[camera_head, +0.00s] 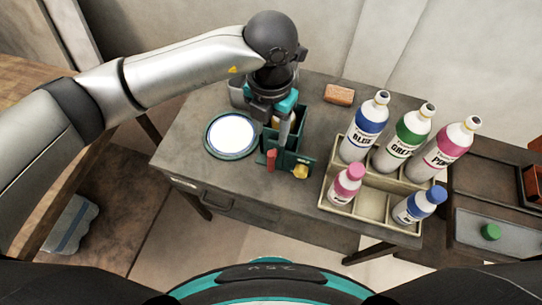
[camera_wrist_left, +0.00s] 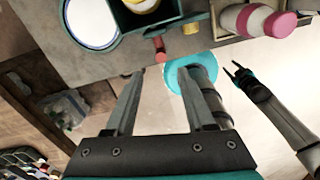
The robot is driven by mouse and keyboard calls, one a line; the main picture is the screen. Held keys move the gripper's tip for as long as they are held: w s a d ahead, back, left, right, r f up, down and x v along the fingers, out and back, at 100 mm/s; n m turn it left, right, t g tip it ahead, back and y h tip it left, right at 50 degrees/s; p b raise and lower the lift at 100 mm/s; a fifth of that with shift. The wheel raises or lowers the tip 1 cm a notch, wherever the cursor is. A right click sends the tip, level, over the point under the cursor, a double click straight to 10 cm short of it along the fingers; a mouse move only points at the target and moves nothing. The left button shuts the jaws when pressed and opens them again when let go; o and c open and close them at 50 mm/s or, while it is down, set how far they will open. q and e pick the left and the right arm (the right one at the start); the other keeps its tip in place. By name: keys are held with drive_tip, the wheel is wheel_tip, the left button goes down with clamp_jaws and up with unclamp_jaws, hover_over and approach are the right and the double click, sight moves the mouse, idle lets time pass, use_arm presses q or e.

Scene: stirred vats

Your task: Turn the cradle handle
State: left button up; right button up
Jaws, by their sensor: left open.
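The dark green cradle (camera_head: 296,157) stands on the grey table, with a red piece (camera_head: 271,158) and a yellow knob (camera_head: 300,171) on its front side. I cannot tell which of these is the handle. A white-and-yellow container sits inside, partly hidden. My left gripper (camera_head: 284,128) is over the cradle in the head view. In the left wrist view its fingers (camera_wrist_left: 160,71) are apart and empty, with the red piece (camera_wrist_left: 160,48) just beyond them, apart. My right gripper (camera_wrist_left: 234,68) shows small in that view, its two prongs apart and empty.
A round white plate with a green rim (camera_head: 231,135) lies left of the cradle. A beige rack (camera_head: 372,205) with several labelled bottles stands to the right. A brown block (camera_head: 339,94) lies behind. The table front left is clear.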

sight(271, 159)
use_arm(q)
wheel_tip(271, 159, down, 13)
drive_tip(key=shift+r+b, duration=0.2)
drive_tip(key=shift+b, duration=0.5)
clamp_jaws()
